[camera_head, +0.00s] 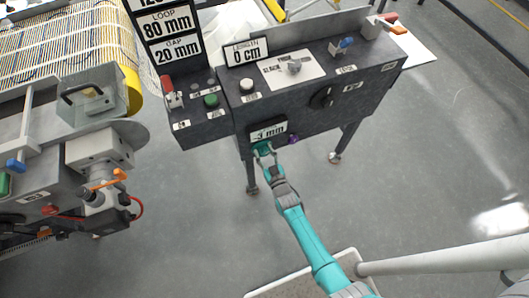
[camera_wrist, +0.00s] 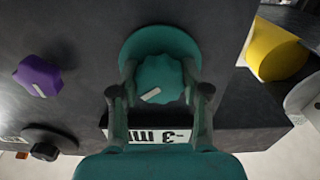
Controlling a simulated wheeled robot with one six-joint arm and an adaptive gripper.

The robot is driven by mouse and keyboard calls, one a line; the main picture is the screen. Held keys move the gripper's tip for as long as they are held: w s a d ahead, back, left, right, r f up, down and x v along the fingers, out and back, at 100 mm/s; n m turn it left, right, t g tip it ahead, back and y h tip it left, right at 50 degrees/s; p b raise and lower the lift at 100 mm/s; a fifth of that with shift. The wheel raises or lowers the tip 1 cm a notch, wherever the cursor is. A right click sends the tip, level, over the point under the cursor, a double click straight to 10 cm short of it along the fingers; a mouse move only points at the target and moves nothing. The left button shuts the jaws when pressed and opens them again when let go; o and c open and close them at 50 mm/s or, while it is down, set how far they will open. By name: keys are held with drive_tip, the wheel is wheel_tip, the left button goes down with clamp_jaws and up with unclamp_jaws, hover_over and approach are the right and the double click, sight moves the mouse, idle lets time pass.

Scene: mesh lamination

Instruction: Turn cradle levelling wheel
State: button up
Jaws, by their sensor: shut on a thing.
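The cradle levelling wheel (camera_wrist: 160,80) is a teal scalloped knob with a pale index mark, set on the dark front face of the console. In the wrist view my gripper (camera_wrist: 160,92) has one finger on each side of the wheel and is shut on it. The index mark points toward the lower left in that view. A display reading -3 mm (camera_head: 268,131) sits just above the wheel in the head view and appears upside down in the wrist view. In the head view the wheel (camera_head: 262,149) is small and partly covered by my gripper (camera_head: 264,154).
A purple knob (camera_wrist: 38,76) is beside the wheel, also on the console front. A black knob (camera_head: 322,97) is higher up. The console (camera_head: 215,128) carries several other controls. A machine with an orange lever (camera_head: 108,181) stands at left. The floor (camera_head: 420,170) at right is clear.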

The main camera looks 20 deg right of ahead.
drive_tip(key=m, duration=2.1)
drive_tip(key=shift+m, duration=0.3)
idle(0.4)
drive_tip(key=o, duration=1.1)
drive_tip(key=shift+o, duration=0.2)
